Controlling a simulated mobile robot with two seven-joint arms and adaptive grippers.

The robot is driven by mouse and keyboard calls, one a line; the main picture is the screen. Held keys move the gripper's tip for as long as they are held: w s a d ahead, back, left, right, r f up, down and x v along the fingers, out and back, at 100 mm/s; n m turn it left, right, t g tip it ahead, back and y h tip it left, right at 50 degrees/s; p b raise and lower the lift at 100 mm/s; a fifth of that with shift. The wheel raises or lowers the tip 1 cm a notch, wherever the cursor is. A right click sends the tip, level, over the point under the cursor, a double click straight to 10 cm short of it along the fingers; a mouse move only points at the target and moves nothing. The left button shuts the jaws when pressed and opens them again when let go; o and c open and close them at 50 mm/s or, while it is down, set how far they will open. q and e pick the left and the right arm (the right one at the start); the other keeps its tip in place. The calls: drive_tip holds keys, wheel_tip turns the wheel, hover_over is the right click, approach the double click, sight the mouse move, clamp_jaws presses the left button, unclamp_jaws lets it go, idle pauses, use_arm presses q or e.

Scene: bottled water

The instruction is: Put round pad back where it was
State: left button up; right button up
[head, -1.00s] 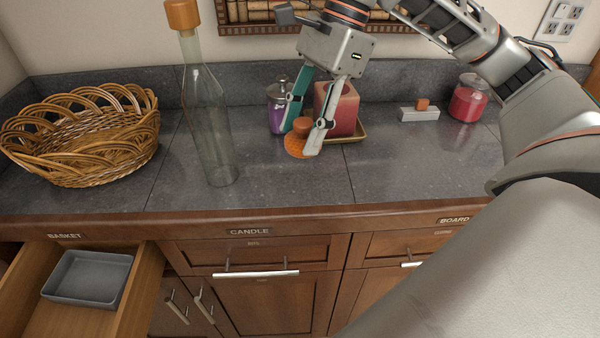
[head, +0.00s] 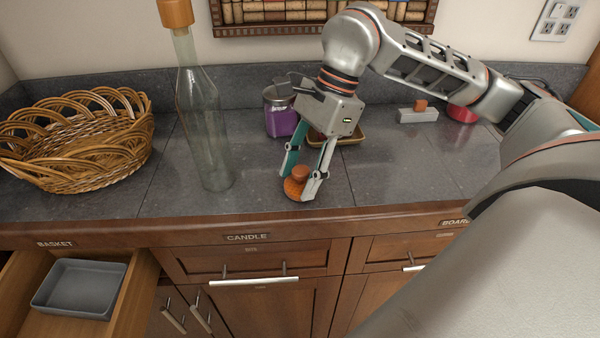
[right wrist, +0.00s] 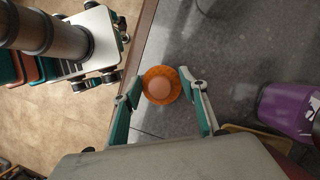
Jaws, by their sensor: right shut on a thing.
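The round pad (head: 292,190) is an orange-brown disc with a knob on top, near the front of the grey counter in the head view. It also shows in the right wrist view (right wrist: 160,74), between the fingertips. My right gripper (head: 303,188) points down and is shut on the pad. I cannot tell whether the pad touches the counter or hangs just above it. My left gripper is not in the head view.
A purple jar (head: 283,120) and a tan tray (head: 352,138) stand behind the gripper. A tall glass bottle (head: 208,130) is to its left, with a wicker basket (head: 75,150) beyond. An open drawer (head: 125,300) holds a grey bin (head: 80,288).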

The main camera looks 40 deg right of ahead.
drive_tip(key=shift+f, duration=0.1)
drive_tip(key=o, duration=0.7)
drive_tip(key=shift+f, duration=0.1)
drive_tip(key=shift+c, duration=0.2)
drive_tip(key=o, duration=0.4)
drive_tip(key=p+v, duration=0.1)
drive_tip(key=v, duration=1.1)
drive_tip(key=shift+r+p, duration=0.3)
drive_tip(key=shift+p, duration=0.05)
